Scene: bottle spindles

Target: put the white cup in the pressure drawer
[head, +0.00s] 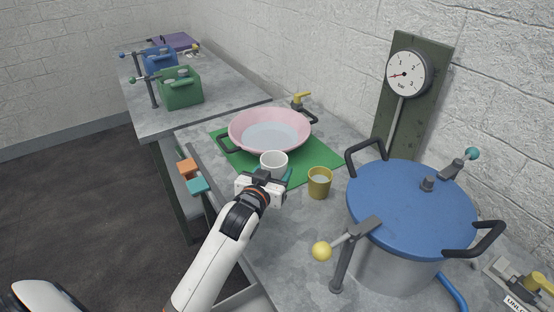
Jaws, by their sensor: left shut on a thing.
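The white cup (274,158) is upright at the tip of my left gripper (268,175), in front of the pink basin. My left gripper is shut on the cup; its fingers partly hide the cup's lower part. I cannot tell whether the cup is clear of the green mat. Along the counter's left front edge are an orange block (187,168) and a teal block (198,185), which look like drawer handles. I cannot tell which drawer is the pressure drawer. A pressure gauge (407,75) hangs on a green board at the wall. My right gripper is out of view.
A pink basin (240,137) stands on a green mat (312,174). A yellow cup (319,184) stands right of my gripper. A large pot with a blue lid (410,200) and yellow-knobbed lever (322,251) fills the right. Green (181,91) and blue (158,60) boxes stand farther back.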

